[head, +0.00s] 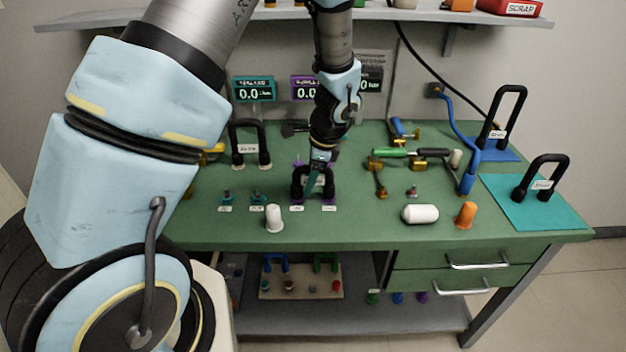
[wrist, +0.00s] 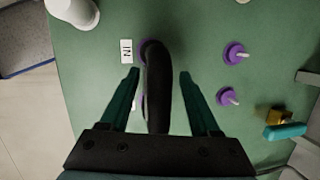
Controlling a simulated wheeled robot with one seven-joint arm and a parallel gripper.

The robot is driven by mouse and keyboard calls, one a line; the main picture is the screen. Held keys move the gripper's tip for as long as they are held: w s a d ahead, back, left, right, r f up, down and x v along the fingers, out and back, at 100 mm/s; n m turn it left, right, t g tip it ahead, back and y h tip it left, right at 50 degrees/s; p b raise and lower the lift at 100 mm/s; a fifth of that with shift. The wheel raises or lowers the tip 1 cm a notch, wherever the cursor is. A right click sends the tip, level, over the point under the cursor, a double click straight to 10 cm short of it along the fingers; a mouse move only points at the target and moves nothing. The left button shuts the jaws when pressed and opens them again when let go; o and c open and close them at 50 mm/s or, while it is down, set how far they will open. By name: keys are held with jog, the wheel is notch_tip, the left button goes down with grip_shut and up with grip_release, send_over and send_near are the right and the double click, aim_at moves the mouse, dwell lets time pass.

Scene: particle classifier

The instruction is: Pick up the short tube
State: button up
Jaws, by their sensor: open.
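Several black U-shaped tubes with white tags are in the head view; I cannot read the tags to tell which is the short tube. One black tube (wrist: 158,95) stands between the fingers of my open gripper (wrist: 158,74), with a finger on each side and visible gaps. In the head view my gripper (head: 319,172) is over this tube, at the purple fittings (head: 329,198), and partly hides it. Another black tube (head: 245,124) stands to its left. A tall tube (head: 523,102) and a shorter one (head: 568,172) stand on the right.
A white upright cylinder (head: 274,219), a white lying cylinder (head: 420,214) and an orange one (head: 466,213) are near the front edge. Teal fittings (head: 258,197) stand to the left. Brass valves with coloured handles (head: 393,153) stand to the right. Displays (head: 254,90) are behind.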

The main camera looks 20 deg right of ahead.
jog(key=shift+c, duration=0.3)
grip_shut()
dwell(0.5)
